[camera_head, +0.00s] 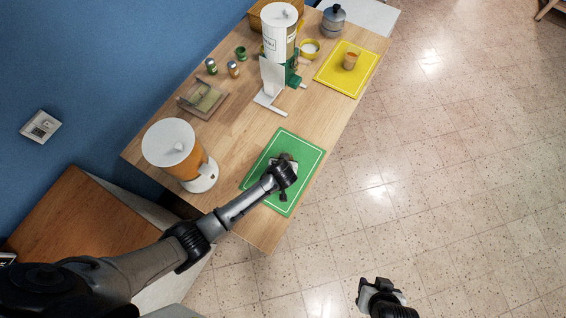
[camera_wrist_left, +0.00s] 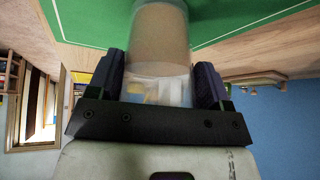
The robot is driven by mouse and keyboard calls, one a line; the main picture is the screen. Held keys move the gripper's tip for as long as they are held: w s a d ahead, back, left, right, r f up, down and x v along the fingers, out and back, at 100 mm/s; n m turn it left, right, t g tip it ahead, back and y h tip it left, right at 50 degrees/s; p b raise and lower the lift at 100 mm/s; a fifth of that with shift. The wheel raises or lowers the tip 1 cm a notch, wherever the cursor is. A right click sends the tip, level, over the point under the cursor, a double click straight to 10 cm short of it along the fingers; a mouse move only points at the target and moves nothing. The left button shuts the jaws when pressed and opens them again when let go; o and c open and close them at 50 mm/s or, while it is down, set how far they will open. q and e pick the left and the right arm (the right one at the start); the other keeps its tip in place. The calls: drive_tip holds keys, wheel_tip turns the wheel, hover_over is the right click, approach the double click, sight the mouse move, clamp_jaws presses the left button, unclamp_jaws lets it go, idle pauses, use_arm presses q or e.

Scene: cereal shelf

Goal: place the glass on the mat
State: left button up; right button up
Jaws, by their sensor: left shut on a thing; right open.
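My left gripper (camera_head: 284,180) is over the green mat (camera_head: 302,150) in the head view, and the wrist hides what it holds there. In the left wrist view, the left gripper (camera_wrist_left: 160,82) is shut on a clear glass (camera_wrist_left: 160,40) with light brown contents, one finger on each side. The green mat (camera_wrist_left: 85,22) lies behind the glass there. I cannot tell whether the glass touches the mat. My right gripper (camera_head: 371,286) is open and empty, above the floor at the lower right, away from the table.
A yellow mat (camera_head: 332,78) with a brown-filled cup (camera_head: 351,61) lies at the table's far right. An orange-bodied dispenser (camera_head: 193,165) stands left of the green mat; a white-and-green dispenser (camera_head: 277,45) stands farther back. Small jars and a shallow tray (camera_head: 203,99) are along the wall.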

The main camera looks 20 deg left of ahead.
use_arm(q)
drive_tip(key=shift+f, duration=0.15)
drive_tip(key=o, duration=1.2)
drive_tip(key=shift+r, duration=0.25)
drive_tip(key=p+v, duration=0.2)
drive_tip(key=v, duration=1)
